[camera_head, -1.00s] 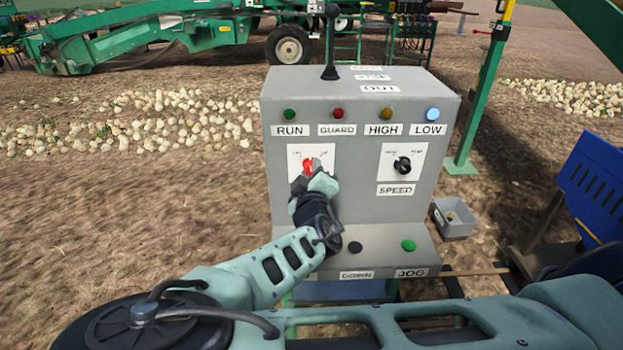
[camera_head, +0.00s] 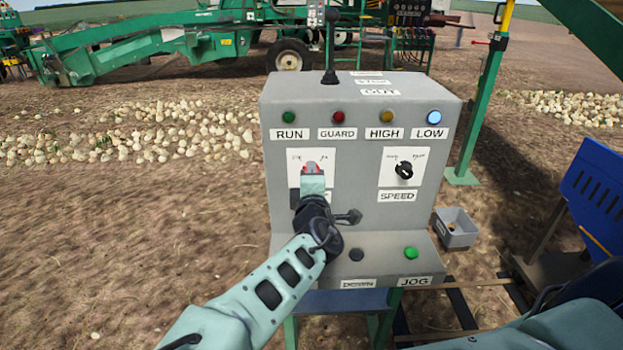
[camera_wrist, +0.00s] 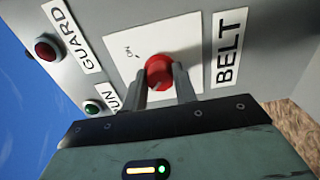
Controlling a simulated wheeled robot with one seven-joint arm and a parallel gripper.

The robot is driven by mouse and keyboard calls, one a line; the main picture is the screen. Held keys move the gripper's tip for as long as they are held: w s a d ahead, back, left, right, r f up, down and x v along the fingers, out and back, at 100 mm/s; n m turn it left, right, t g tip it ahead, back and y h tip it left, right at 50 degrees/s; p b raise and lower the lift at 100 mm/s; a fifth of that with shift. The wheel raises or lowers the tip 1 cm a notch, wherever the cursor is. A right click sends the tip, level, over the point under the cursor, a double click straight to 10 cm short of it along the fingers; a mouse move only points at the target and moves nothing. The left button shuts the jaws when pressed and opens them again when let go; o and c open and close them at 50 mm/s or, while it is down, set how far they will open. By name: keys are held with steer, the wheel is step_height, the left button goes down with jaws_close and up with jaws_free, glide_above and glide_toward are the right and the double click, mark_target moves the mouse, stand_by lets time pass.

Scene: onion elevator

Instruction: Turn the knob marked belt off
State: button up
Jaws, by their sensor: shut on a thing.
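The red belt knob (camera_head: 312,167) sits on a white plate on the front of the grey control box, under the RUN and GUARD lamps. In the wrist view the red knob (camera_wrist: 159,71) is between my two fingers, beside the BELT label (camera_wrist: 230,48). My gripper (camera_head: 312,175) reaches up to it from below and is shut on the knob; it also shows in the wrist view (camera_wrist: 166,82). In the head view my gripper covers the lower part of the knob and most of its label. The knob's exact pointing direction is hard to read.
The black SPEED knob (camera_head: 404,170) is to the right on the same box. The DOWN button (camera_head: 356,255) and green JOG button (camera_head: 411,252) are on the ledge below. A black lever (camera_head: 331,60) stands on top. A small grey bin (camera_head: 456,229) is at the right.

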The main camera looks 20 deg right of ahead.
stand_by(0.4)
steer(key=o, duration=1)
